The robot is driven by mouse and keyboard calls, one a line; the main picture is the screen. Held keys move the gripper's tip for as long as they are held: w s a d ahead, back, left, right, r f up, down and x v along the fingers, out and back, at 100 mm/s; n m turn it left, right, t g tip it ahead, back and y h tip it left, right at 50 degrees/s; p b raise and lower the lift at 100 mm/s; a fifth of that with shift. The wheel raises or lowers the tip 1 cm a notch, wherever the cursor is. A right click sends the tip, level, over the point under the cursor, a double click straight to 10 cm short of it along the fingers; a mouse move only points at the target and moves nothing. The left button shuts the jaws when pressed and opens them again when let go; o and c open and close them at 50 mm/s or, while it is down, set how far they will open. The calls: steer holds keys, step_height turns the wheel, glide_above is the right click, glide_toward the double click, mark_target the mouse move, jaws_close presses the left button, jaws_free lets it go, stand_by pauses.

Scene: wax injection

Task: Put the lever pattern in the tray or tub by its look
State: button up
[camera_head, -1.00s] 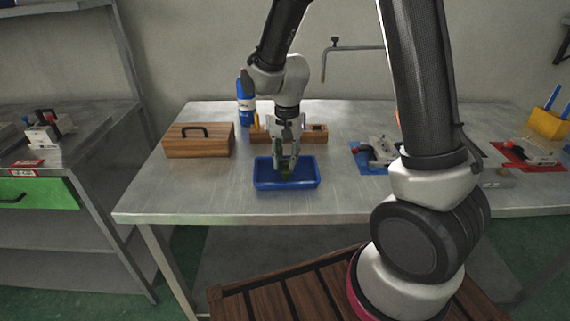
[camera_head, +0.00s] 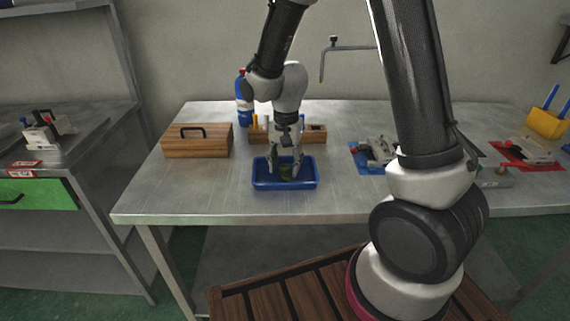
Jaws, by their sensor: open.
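The lever pattern (camera_head: 285,173) is a small dark green piece in the blue tray (camera_head: 285,186). The tray stands near the front of the metal table. My gripper (camera_head: 284,168) points down over the tray with its fingers apart on either side of the green piece. The piece seems to rest on the tray floor, but its exact shape is too small to make out.
A wooden box with a black handle (camera_head: 197,141) stands left of the tray. A wooden block holder (camera_head: 313,134) and a blue-and-white bottle (camera_head: 243,100) are behind it. A fixture on a blue mat (camera_head: 358,165) is to the right, and another on a red mat (camera_head: 518,152) further right.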

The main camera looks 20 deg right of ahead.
mark_target(286, 166)
step_height(286, 166, up, 12)
steer(key=s+d+r+n+t, duration=0.1)
steer(key=s+d+r+n, duration=0.1)
steer(key=s, duration=0.4)
steer(key=s+d+r+n+t, duration=0.1)
steer(key=s+d+r+n, duration=0.1)
steer(key=s+d+r, duration=0.3)
steer(key=s+d+r+n+t, duration=0.2)
steer(key=s+d+r+n, duration=0.1)
steer(key=s+d, duration=0.4)
steer(key=shift+s+r, duration=0.55)
steer(key=shift+s, duration=0.7)
steer(key=shift+d, duration=0.1)
